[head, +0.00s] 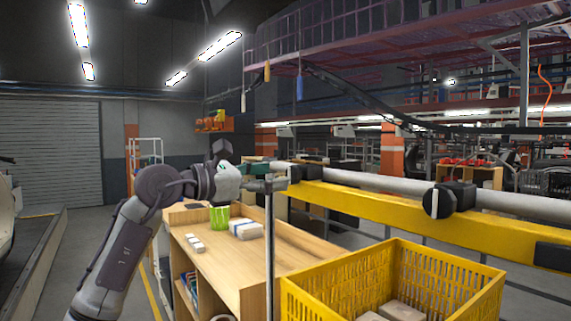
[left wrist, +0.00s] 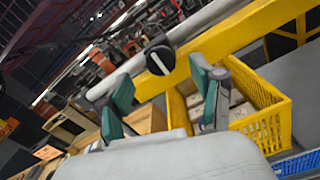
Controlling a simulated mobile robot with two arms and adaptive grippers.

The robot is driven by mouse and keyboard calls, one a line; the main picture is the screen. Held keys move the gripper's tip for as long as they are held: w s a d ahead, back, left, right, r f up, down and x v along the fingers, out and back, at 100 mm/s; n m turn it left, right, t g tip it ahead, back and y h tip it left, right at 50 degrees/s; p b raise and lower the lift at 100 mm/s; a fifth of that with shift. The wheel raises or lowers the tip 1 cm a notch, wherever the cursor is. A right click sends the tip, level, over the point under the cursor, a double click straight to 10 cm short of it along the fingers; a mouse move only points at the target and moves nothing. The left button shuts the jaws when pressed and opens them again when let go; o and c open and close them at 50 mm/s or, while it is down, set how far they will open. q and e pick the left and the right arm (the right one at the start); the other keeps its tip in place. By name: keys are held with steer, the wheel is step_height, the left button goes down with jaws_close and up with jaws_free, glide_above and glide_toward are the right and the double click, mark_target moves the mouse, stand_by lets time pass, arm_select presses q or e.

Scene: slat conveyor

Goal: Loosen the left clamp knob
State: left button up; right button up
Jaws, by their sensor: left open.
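A round black clamp knob with a pale bar across it (head: 437,201) sits on the grey pipe and yellow beam in the head view. A black clamp (head: 303,173) is further left, near the beam's left end. My left gripper (head: 262,178) is at that left end, open and empty, its fingers partly hidden. In the left wrist view my open gripper (left wrist: 160,84) has teal-padded fingers apart. A black knob with a pale bar (left wrist: 158,56) shows beyond them, apart from both; it looks like the barred one. My right gripper is not in view.
A yellow crate (head: 340,284) holding boxes stands below the beam. A wooden bench (head: 240,268) carries a green cup (head: 219,217) and small boxes, left of the crate. A grey post (head: 269,250) stands just below my left gripper. The floor at left is open.

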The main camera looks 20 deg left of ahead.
mark_target(290, 174)
arm_select(q)
steer(key=p+x, duration=0.1)
steer(key=x, duration=0.3)
steer(key=shift+d, duration=0.1)
steer(key=c, duration=1.1)
